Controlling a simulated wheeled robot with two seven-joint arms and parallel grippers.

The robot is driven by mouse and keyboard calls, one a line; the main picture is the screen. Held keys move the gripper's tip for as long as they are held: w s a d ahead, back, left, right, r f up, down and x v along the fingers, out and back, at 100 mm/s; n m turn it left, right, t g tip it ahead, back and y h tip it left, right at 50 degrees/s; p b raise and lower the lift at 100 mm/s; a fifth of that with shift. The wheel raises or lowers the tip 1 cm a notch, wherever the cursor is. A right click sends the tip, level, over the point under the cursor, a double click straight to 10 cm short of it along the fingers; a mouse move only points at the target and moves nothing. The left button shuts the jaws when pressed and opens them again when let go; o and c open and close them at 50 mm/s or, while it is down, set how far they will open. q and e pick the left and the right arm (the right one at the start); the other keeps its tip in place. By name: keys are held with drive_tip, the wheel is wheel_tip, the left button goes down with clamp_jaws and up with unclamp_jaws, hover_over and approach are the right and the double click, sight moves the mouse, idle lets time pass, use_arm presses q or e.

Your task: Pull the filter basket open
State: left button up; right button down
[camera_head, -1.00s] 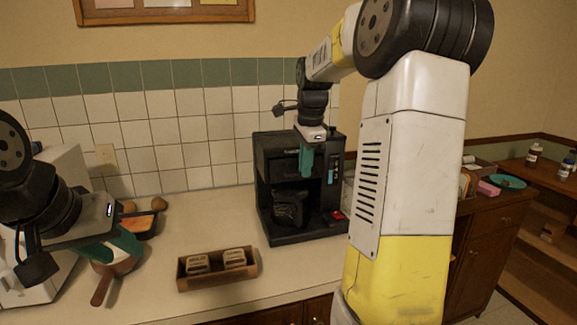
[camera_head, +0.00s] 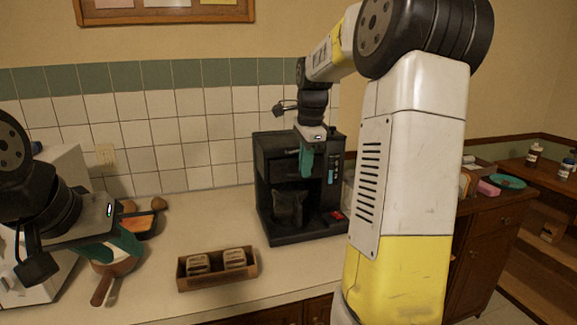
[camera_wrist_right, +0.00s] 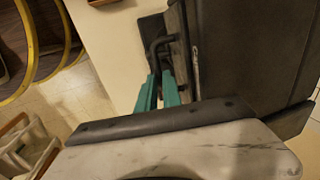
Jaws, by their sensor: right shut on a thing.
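The black coffee maker (camera_head: 268,170) stands on the counter against the tiled wall. Its filter basket is in the upper front, mostly hidden behind my right gripper (camera_head: 306,168). A dark carafe (camera_head: 288,208) sits below. In the right wrist view, the green fingers of my right gripper (camera_wrist_right: 159,90) are at a dark bent handle (camera_wrist_right: 158,48) on the machine's front and are shut on it. I cannot tell from these views how far the basket is out. My left gripper (camera_head: 118,248) hangs over a pan at the left, away from the coffee maker; its fingers appear spread.
A brown wooden tray (camera_head: 217,285) with two blocks lies in front of the coffee maker. A pan with a brown handle (camera_head: 102,290) and a dark tray with food (camera_head: 140,222) are at the left. Shelves with bottles (camera_head: 533,155) stand at the right.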

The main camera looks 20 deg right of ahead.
idle(0.3)
drive_tip(key=s, duration=1.2)
drive_tip(key=shift+r, duration=0.1)
drive_tip(key=c, duration=1.5)
unclamp_jaws()
wheel_tip(320, 180, up, 8)
drive_tip(key=s, duration=0.1)
drive_tip(key=shift+s+f, duration=0.2)
drive_tip(key=shift+s, duration=0.1)
